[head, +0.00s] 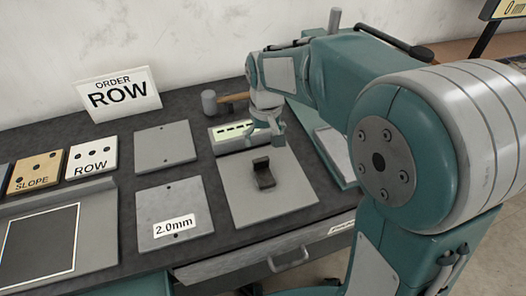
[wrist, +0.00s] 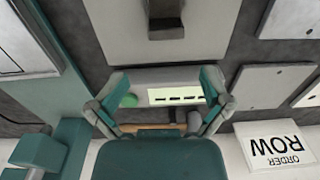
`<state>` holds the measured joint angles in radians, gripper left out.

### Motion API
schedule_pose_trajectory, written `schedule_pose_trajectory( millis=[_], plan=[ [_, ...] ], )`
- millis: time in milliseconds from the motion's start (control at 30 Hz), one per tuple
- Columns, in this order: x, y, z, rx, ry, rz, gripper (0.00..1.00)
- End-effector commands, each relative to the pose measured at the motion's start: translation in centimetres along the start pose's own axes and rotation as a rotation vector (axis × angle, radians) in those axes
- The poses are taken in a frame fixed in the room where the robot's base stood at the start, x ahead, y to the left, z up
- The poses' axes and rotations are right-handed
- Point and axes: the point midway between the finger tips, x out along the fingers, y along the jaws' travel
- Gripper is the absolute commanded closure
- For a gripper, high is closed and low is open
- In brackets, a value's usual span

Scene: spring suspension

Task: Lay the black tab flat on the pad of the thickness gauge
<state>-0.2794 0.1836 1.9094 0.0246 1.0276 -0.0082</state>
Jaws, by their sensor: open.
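A black L-shaped piece (head: 264,175), which looks like the black tab, stands on a light grey plate (head: 240,205), with one part upright and one part low. It also shows at the top edge of the wrist view (wrist: 165,22), partly cut off. The grey box with a lit display of dashes (head: 232,138) looks like the thickness gauge; its display (wrist: 177,96) and a green button (wrist: 129,100) show in the wrist view. I cannot tell which surface is its pad. My gripper (head: 268,128) is open and empty, over the gauge and behind the black piece; its fingers (wrist: 164,76) are spread wide.
An ORDER ROW sign (head: 118,95) stands at the back. Left of the plate lie a plain grey plate (head: 165,140) and a plate marked 2.0mm (head: 160,205). A mallet (head: 209,101) lies behind the gauge. A teal-edged tray (head: 335,150) is at the right.

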Motion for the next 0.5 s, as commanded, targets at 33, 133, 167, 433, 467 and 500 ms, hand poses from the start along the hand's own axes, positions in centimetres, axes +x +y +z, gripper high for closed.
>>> schedule_pose_trajectory(
  millis=[33,133,167,433,467,500],
  plan=[
    [-1.0,0.0,0.0,0.0,0.004,0.0,0.0],
    [-2.2,0.0,0.0,0.0,0.001,0.0,0.0],
    [-2.5,0.0,0.0,0.0,0.001,0.0,0.0],
    [-3.4,0.1,0.1,0.001,0.002,0.0,0.0],
    [-3.5,0.2,0.3,0.004,0.006,0.001,0.0],
    [-3.8,0.4,0.6,0.009,0.014,0.001,0.0]
  ],
)
